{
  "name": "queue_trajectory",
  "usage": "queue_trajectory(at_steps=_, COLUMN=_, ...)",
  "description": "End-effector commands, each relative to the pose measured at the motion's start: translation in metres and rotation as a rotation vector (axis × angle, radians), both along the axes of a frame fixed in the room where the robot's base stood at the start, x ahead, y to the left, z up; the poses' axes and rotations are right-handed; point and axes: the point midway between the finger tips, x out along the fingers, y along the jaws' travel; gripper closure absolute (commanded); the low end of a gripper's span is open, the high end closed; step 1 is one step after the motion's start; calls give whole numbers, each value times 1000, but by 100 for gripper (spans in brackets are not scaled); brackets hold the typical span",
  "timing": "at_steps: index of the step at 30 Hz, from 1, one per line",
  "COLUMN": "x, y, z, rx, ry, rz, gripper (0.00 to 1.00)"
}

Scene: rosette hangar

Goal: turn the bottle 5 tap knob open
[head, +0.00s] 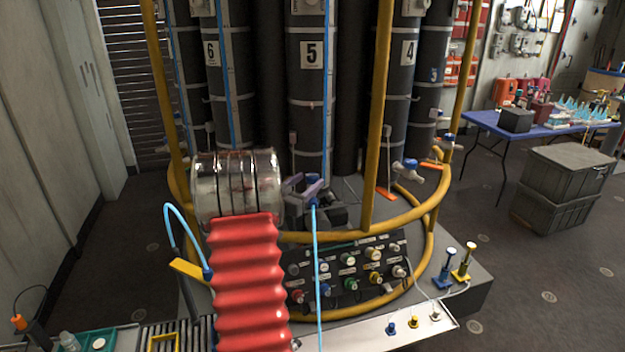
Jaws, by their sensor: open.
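Bottle 5 (311,110) is a tall dark upright cylinder with a white number plate, in the middle of the head view. My gripper (303,187) is at its lower front, with purple-grey jaws apart. The bottle 5 tap knob cannot be made out; the gripper covers the place low on the bottle. I cannot tell whether the jaws are around the knob or touching it. The neighbouring bottle 4 (398,110) has a blue and white tap (405,168) low on its front.
A yellow rail (350,236) rings the bottles, with uprights (380,110) between them. A sloping panel of knobs (350,268) stands below. A light blue hose (318,280) runs down in front. Grey crates (563,180) and a blue table (485,122) are at right.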

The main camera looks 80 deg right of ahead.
Motion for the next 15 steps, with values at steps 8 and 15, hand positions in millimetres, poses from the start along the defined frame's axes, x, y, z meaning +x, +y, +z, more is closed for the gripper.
queue_trajectory(at_steps=8, x=-10, y=-31, z=-1, rx=0, ry=0, rz=-1, gripper=48)
queue_trajectory(at_steps=15, x=-11, y=-35, z=0, rx=0, ry=0, rz=1, gripper=48)
